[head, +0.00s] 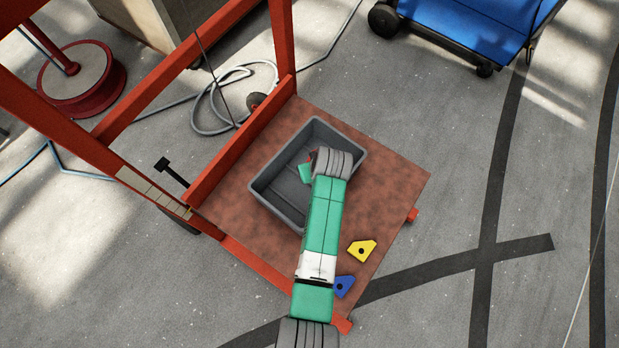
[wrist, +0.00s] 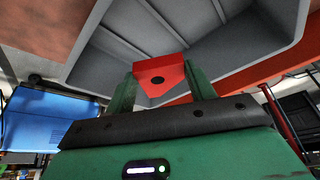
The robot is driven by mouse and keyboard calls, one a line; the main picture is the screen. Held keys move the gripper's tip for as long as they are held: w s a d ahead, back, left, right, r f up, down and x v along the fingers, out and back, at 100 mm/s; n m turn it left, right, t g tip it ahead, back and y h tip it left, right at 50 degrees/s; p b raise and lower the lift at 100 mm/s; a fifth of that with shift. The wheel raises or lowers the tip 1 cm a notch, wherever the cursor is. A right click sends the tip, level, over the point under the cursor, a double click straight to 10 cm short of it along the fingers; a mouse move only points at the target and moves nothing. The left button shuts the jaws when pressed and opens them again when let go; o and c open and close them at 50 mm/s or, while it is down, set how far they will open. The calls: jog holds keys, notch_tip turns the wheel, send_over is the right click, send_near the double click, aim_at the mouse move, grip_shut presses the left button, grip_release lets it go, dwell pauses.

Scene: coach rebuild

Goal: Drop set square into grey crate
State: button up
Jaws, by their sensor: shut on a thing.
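A red set square (wrist: 172,72) with a dark hole is clamped between the two green fingers of my gripper (wrist: 160,82) in the wrist view. In the head view only a small bit of red shows beside my gripper (head: 306,171), mostly hidden by my wrist. The grey crate (head: 274,205) stands on a reddish-brown platform, and my gripper is over its right part. The crate (wrist: 100,60) fills the upper part of the wrist view, beyond the set square. The crate's inside looks empty where it shows, but my arm covers part of it.
A yellow piece (head: 362,250) and a blue piece (head: 344,286), each with a hole, lie on the platform (head: 395,180) right of my arm. A red frame (head: 240,140) rises along the platform's left side. A blue cart (head: 465,30) stands apart at the upper right.

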jog(key=shift+f, duration=0.6)
jog(key=shift+r, duration=0.1)
jog(key=o, duration=1.1)
jog(key=p+v, duration=0.3)
jog(key=v, duration=0.5)
jog(key=shift+w, duration=0.1)
